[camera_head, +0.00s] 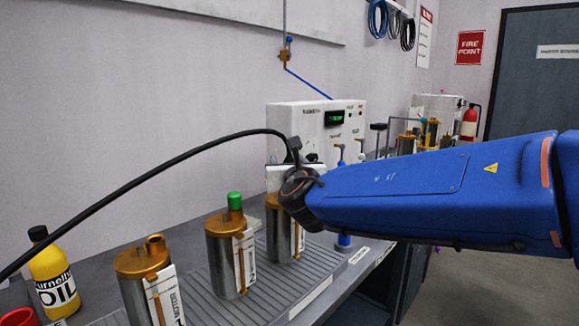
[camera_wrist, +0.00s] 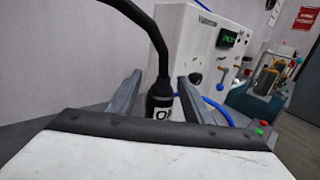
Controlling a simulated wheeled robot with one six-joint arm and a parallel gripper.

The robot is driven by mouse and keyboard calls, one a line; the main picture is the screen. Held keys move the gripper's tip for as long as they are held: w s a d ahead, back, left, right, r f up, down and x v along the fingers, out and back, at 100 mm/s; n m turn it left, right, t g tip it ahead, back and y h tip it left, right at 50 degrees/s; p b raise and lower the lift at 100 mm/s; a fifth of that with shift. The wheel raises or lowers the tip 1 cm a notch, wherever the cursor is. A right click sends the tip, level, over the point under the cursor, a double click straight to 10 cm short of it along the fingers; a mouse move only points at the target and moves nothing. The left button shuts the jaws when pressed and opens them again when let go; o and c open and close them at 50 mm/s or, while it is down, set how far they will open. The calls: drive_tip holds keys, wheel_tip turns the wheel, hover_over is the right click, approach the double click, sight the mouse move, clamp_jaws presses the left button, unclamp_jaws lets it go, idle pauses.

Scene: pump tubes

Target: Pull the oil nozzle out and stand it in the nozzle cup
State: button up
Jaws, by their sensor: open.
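The black oil nozzle (camera_wrist: 159,108) stands upright between my gripper's two grey fingers in the wrist view, with a white label on its body. A thick black hose (camera_head: 150,160) arcs from the lower left to the nozzle's top (camera_head: 294,144) in the head view. My gripper (camera_wrist: 160,82) is open, with a finger on either side of the nozzle. I cannot tell whether either finger touches it. The nozzle's lower end is hidden behind my gripper's body, so what it sits in does not show. I cannot identify the nozzle cup for certain.
Metal pump canisters stand in a row: one with an open port (camera_head: 143,272), one with a green cap (camera_head: 230,262), one partly behind my arm (camera_head: 277,238). A yellow oil bottle (camera_head: 53,275) and a red object (camera_head: 18,317) are at lower left. A white tester (camera_head: 300,122) stands behind.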

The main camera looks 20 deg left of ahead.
drive_tip(key=shift+w+a, duration=0.2)
drive_tip(key=shift+w, duration=0.15)
clamp_jaws()
drive_tip(key=shift+r, duration=0.75)
idle(0.8)
drive_tip(key=shift+r, duration=1.9)
